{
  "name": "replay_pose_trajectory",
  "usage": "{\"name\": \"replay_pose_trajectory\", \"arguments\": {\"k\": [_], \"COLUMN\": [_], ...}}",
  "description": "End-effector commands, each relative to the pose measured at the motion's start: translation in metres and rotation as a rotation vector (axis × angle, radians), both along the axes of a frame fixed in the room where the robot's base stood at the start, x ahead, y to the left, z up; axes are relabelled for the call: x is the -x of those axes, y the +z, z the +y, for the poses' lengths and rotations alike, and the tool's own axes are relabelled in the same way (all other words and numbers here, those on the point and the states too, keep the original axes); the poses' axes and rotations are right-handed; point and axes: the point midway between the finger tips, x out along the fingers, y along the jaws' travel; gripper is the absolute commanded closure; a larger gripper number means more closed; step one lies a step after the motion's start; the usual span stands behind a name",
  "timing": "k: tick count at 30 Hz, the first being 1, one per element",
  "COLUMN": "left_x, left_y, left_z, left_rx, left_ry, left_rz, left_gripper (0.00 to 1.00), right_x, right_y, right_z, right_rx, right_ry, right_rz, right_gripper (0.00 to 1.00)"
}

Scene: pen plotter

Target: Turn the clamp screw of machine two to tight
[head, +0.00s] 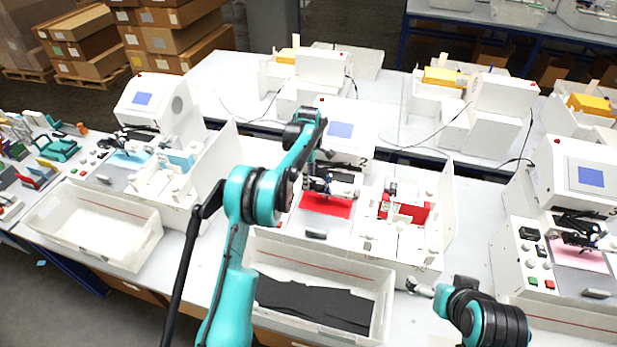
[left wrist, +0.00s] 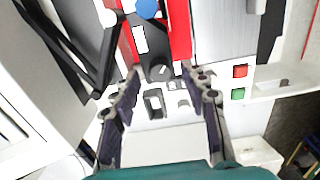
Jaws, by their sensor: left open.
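Machine two (head: 345,131) is the white plotter with a "2" on its housing and a red sheet (head: 327,205) on its bed. My left gripper (head: 309,181) is over the left side of its bed, partly hidden by my own arm. In the left wrist view its two fingers (left wrist: 168,88) are open, with nothing between them. A dark knob with a pale line (left wrist: 158,72) shows just beyond the fingertips. A blue round part (left wrist: 148,8) is at the top edge. I cannot tell which is the clamp screw. My right gripper (head: 419,288) is low, right of the front bin.
A black rocker switch (left wrist: 155,103) and red (left wrist: 240,71) and green (left wrist: 237,94) buttons lie near my left fingers. A white bin (head: 378,300) with dark sheets stands in front. A white tray with red parts (head: 405,211) is beside the bed. Other plotters stand left and right.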

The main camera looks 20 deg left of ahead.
Motion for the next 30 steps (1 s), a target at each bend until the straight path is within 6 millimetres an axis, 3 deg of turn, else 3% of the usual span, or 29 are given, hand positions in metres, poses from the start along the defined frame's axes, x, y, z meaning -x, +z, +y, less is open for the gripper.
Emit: {"name": "replay_pose_trajectory", "arguments": {"k": [11, 15, 16, 30], "left_x": [0.0002, 0.0002, 0.0002, -0.0001], "left_y": [-0.0074, -0.0073, -0.0073, -0.0082], "left_z": [-0.0001, -0.0001, -0.0001, -0.0001], "left_rx": [0.000, 0.000, 0.000, 0.000], "left_ry": [-0.001, -0.001, -0.001, -0.073], "left_rz": [0.000, 0.000, 0.000, -0.001], "left_gripper": [0.58, 0.95, 1.00, 1.00], "right_x": [-0.0001, 0.0000, 0.0000, 0.0000], "right_y": [0.0004, 0.0004, 0.0004, -0.0057], "right_z": [0.0000, 0.0000, 0.0000, 0.0000], "right_rx": [0.000, 0.000, 0.000, 0.000], "right_ry": [0.000, 0.000, 0.000, 0.000], "right_rz": [0.000, 0.000, 0.000, 0.000], "right_gripper": [0.00, 0.00, 0.00, 0.00]}}
